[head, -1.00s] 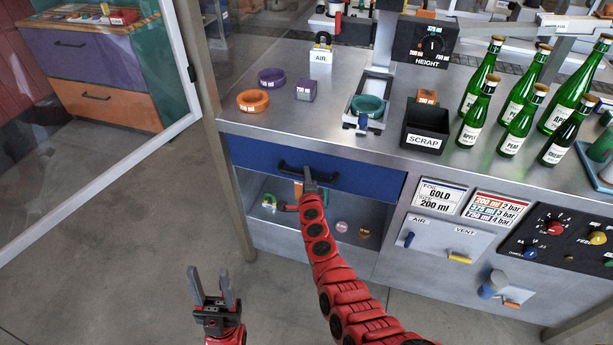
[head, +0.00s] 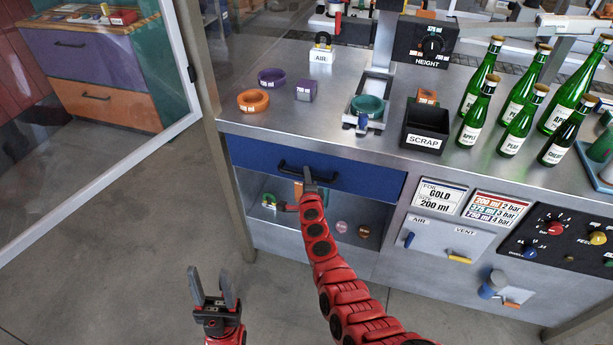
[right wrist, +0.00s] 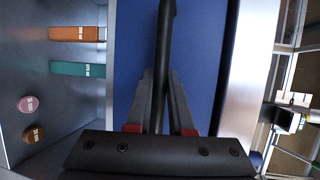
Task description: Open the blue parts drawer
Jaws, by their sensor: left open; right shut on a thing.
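The blue parts drawer (head: 365,178) sits under the steel worktop, its front flush with the bench as far as I can tell. Its dark bar handle (head: 290,169) runs across the front. My right gripper (head: 309,180) is at the handle and shut on it. In the right wrist view the handle (right wrist: 165,45) runs up from between the closed fingers, against the blue drawer front (right wrist: 200,70). My left gripper (head: 213,290) is open and empty, low over the floor, apart from the bench.
An open shelf (head: 340,250) below the drawer holds small parts. On the worktop are orange (head: 253,100) and purple (head: 271,77) rings, a black scrap bin (head: 425,128) and several green bottles (head: 515,125). A glass panel (head: 90,150) stands at left. Floor before the bench is clear.

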